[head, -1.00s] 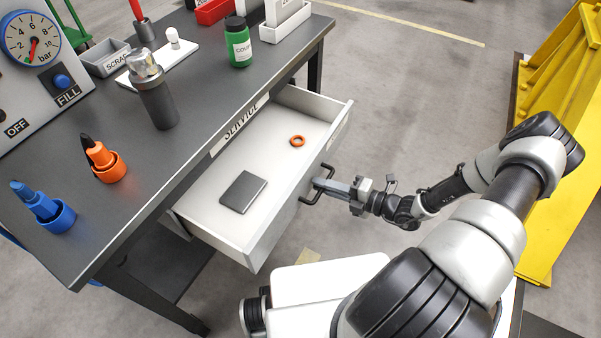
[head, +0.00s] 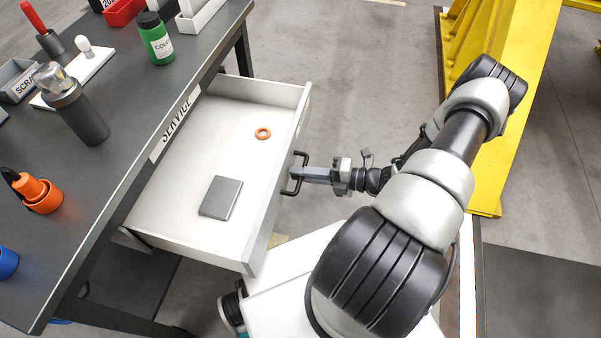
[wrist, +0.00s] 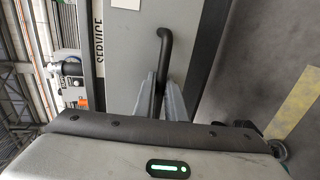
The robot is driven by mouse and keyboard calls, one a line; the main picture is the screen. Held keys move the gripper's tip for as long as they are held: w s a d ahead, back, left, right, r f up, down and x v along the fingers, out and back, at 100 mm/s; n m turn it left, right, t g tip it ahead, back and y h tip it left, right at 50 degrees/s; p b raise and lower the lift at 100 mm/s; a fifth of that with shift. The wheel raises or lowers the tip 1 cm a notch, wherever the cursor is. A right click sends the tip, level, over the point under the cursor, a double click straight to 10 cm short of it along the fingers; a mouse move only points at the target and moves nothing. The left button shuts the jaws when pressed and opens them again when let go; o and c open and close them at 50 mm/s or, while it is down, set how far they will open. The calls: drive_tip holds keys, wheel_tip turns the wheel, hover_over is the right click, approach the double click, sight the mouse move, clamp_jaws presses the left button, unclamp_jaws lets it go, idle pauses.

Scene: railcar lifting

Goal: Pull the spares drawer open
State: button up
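The spares drawer (head: 150,212) stands well out from under the workbench in the head view. An orange ring (head: 263,133) and a dark grey flat block (head: 221,198) lie inside it. Its black bar handle (head: 298,185) is on the drawer front. My gripper (head: 305,174) is at the handle, its fingers closed around the bar. In the wrist view the fingers (wrist: 160,97) lie on both sides of the black handle (wrist: 165,45), against the grey drawer front (wrist: 130,50). The contact faces are partly hidden.
The dark workbench (head: 105,165) holds a grey bottle (head: 78,112), a green jar (head: 156,40), and orange (head: 40,193) and blue (head: 7,262) holders. A yellow steel frame (head: 505,120) stands to the right. Bare floor (head: 350,75) lies between bench and frame.

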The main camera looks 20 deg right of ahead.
drive_tip(key=shift+o, duration=0.8)
drive_tip(key=p+v, duration=0.1)
drive_tip(key=v, duration=1.6)
drive_tip(key=shift+d, duration=0.3)
